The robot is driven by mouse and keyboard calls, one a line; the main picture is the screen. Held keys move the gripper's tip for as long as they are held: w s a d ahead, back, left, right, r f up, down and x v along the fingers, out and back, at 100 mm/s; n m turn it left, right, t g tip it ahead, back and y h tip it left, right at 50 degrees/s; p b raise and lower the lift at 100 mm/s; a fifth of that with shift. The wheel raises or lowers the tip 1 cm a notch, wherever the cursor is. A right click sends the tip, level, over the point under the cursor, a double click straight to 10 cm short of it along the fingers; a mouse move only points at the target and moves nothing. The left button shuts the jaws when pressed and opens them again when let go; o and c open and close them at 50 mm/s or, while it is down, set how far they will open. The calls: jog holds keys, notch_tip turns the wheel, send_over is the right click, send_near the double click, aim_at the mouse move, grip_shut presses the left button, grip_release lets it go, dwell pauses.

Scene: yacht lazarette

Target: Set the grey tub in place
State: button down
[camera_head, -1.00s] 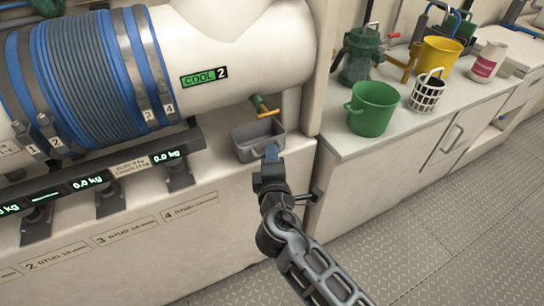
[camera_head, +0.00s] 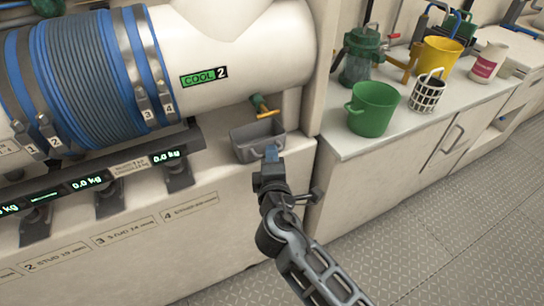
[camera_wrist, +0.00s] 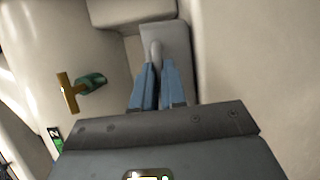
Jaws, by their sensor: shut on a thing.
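The grey tub (camera_head: 245,143) sits on the white ledge below the end of the large white pipe, under a valve with a yellow handle (camera_head: 266,111). My gripper (camera_head: 271,154) is at the tub's near right edge. In the wrist view the blue fingers of my gripper (camera_wrist: 157,90) are closed on a grey rounded part of the tub (camera_wrist: 168,45). The tub's underside is hidden, so I cannot tell whether it rests fully on the ledge. The valve's yellow handle also shows in the wrist view (camera_wrist: 68,93).
A green bucket (camera_head: 374,110), a white basket (camera_head: 427,92), a yellow bucket (camera_head: 441,54) and a white jug (camera_head: 487,64) stand on the right counter. The pipe (camera_head: 235,50) hangs over the ledge. Grey patterned floor (camera_head: 420,240) lies clear at the right.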

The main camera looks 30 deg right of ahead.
jog(key=shift+f, duration=0.2)
jog(key=c, duration=1.1)
grip_release()
jog(key=f+v, duration=0.1)
jog(key=v, duration=0.6)
jog(key=shift+s+a+r+b, duration=0.2)
jog(key=shift+s+r+b, duration=0.1)
jog(key=shift+s+r, duration=0.15)
